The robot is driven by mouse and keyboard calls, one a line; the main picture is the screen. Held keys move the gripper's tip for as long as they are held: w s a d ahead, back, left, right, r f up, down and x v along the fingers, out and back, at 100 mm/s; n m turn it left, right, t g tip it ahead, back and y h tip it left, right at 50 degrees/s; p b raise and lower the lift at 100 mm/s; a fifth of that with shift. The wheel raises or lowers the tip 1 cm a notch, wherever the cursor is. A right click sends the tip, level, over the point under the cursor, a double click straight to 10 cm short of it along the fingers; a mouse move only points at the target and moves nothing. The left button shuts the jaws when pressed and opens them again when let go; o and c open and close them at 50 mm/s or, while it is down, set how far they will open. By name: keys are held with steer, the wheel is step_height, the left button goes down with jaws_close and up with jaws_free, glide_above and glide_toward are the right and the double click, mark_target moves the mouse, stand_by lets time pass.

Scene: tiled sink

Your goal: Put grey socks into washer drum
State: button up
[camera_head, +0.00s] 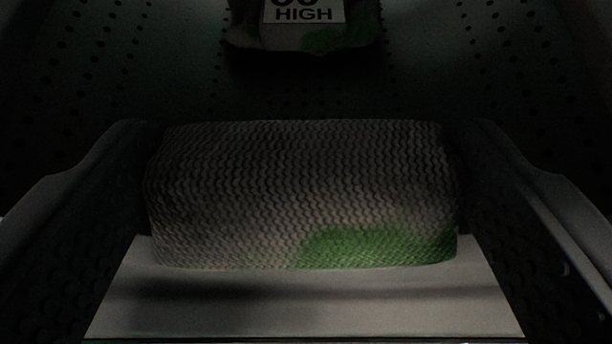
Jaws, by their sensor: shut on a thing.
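A rolled grey knit sock bundle (290,185) with a green patch at its lower right fills the middle of the view. My gripper (302,200) is shut on it, with one dark finger pressed at its left end and one at its right end. The bundle lies level between the fingers. Around and beyond it is a dark wall with rows of small holes, which looks like the inside of the washer drum (180,60). The drum's opening is not in view.
A second grey and green bundle (345,40) with a white label reading "HIGH" lies farther in, at the top centre, partly cut off by the frame. Dark perforated surface shows between the two bundles and to both sides. The light is very dim.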

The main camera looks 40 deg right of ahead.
mark_target(305, 102)
steer(key=shift+w+d+b, duration=0.4)
steer(key=shift+w+d, duration=0.4)
steer(key=shift+w, duration=0.35)
steer(key=shift+w+d+f+b, duration=0.15)
steer(key=shift+w+b, duration=0.1)
steer(key=shift+b, duration=0.25)
steer(key=shift+w+d+r+b, duration=0.1)
steer(key=shift+w+d+b, duration=0.3)
steer(key=shift+b, duration=0.5)
steer(key=shift+w+d+r+b, duration=0.1)
steer(key=shift+w+d+b, duration=0.1)
steer(key=shift+w+b, duration=0.5)
steer(key=shift+s, duration=0.2)
step_height(305, 102, down, 6)
steer(key=b, duration=0.4)
